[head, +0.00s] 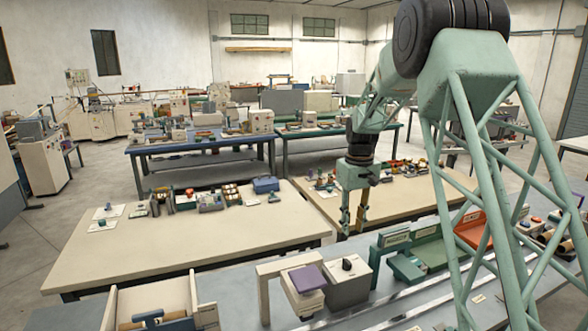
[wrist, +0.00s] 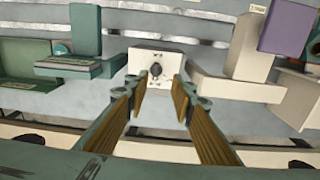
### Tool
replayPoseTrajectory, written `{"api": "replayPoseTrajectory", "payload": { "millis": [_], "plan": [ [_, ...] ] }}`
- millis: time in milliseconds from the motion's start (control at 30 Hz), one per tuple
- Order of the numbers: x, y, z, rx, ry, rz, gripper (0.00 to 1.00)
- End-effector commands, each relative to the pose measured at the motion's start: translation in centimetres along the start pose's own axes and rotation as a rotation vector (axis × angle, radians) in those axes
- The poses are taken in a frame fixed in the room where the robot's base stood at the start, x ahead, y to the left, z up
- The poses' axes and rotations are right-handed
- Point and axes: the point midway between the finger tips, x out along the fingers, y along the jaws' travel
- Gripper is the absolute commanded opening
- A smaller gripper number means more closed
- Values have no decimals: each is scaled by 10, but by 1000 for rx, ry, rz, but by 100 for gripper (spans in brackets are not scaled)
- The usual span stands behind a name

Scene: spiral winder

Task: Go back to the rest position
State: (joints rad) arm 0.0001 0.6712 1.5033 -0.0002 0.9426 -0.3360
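My gripper (head: 353,222) hangs pointing down in the head view, above the gap between the tables and the grey bench. In the wrist view, the two wood-coloured fingers of my gripper (wrist: 159,88) stand apart with nothing between them. Past the fingertips is a pale box with a black knob (wrist: 156,70); this knob box also shows in the head view (head: 348,287). The gripper is apart from it.
A purple block (head: 308,279) on a pale stand and a green tray (head: 428,250) sit on the grey bench (head: 236,290). An orange bin (head: 470,226) is at the right. The beige table (head: 245,240) has a large bare area.

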Motion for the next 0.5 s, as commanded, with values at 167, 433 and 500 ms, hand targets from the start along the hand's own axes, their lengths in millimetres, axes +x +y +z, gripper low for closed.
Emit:
{"api": "replayPoseTrajectory", "payload": {
  "millis": [167,433,500],
  "plan": [
    [-28,-7,20,15,16,6,23],
    [-65,-18,52,38,37,12,23],
    [-74,-21,61,44,42,14,23]
  ]
}}
